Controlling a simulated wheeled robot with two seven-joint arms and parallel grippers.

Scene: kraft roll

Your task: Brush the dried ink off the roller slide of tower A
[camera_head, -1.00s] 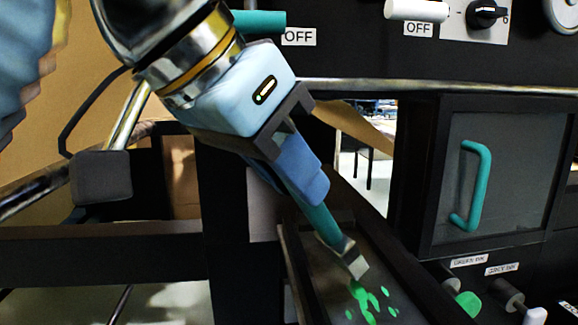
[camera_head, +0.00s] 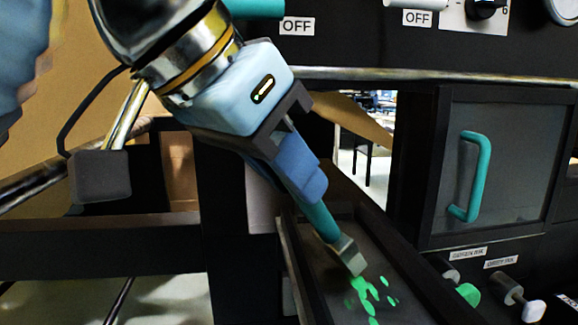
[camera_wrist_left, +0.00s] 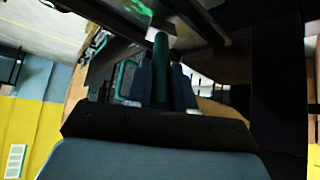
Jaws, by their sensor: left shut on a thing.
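My left gripper (camera_head: 308,180) is shut on a brush (camera_head: 322,222) with a teal handle. In the left wrist view the gripper (camera_wrist_left: 160,85) holds the teal handle (camera_wrist_left: 161,50) between its fingers. The brush slants down to the right, and its pale head (camera_head: 349,258) is at the upper edge of the green ink spots (camera_head: 368,294). I cannot tell whether the bristles touch the surface. The spots lie on the dark roller slide (camera_head: 330,285), a sloping tray with raised side rims. My right gripper is not in view.
A dark door with a teal handle (camera_head: 474,176) stands right of the slide. Below it are a green knob (camera_head: 467,293) and a white knob (camera_head: 533,309) with labels. A panel with OFF labels (camera_head: 297,26) is above. A dark rail (camera_head: 100,240) runs at left.

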